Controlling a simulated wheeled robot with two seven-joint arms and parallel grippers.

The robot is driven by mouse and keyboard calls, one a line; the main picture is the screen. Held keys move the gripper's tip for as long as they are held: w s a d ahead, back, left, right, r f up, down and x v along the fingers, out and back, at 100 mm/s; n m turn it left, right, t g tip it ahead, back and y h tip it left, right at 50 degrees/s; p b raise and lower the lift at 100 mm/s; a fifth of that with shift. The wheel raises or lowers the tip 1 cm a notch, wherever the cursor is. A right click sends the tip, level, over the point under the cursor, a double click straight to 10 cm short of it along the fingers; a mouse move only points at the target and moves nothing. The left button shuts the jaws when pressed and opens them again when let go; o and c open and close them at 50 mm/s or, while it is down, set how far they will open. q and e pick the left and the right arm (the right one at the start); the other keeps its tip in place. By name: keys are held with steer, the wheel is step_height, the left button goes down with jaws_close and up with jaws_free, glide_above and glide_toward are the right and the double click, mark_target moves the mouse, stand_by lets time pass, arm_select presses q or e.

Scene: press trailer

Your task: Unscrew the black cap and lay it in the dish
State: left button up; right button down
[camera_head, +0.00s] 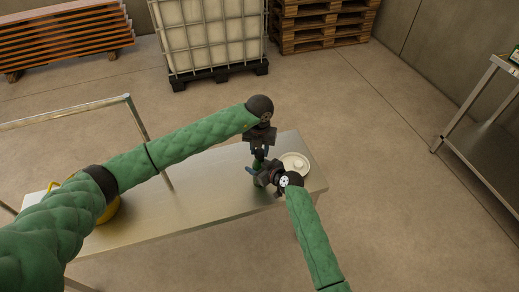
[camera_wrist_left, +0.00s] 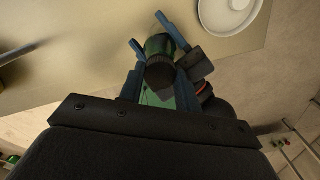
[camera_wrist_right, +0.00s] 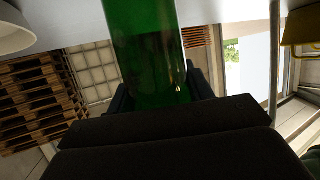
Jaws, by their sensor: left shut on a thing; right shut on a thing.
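A green bottle (camera_wrist_right: 145,50) fills the upper middle of the right wrist view, between the fingers of my right gripper (camera_head: 266,178), which is shut on it. The black cap (camera_wrist_left: 159,74) shows in the left wrist view at the bottle's top. My left gripper (camera_head: 259,152) is shut on the cap from above. Whether the cap's thread is free of the bottle cannot be seen. The white dish (camera_head: 304,159) stands on the table just right of both grippers. A small white thing shows in its middle. The dish's rim also shows in the left wrist view (camera_wrist_left: 207,22).
The steel table (camera_head: 190,206) is mostly bare left of the bottle. A yellow thing (camera_head: 107,211) is partly hidden behind my left arm. A metal rail (camera_head: 70,112) stands behind the table's left part. A steel bench (camera_head: 470,120) is at right, with pallets (camera_head: 320,25) behind.

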arm_select(q)
steer(key=n, duration=0.7)
steer(key=shift+n, duration=0.3)
steer(key=n, duration=0.7)
steer(key=shift+w+r+n, duration=0.1)
steer(key=shift+n, duration=0.2)
steer(key=shift+r, duration=0.4)
steer(key=shift+r, duration=0.35)
steer(key=shift+r, duration=0.35)
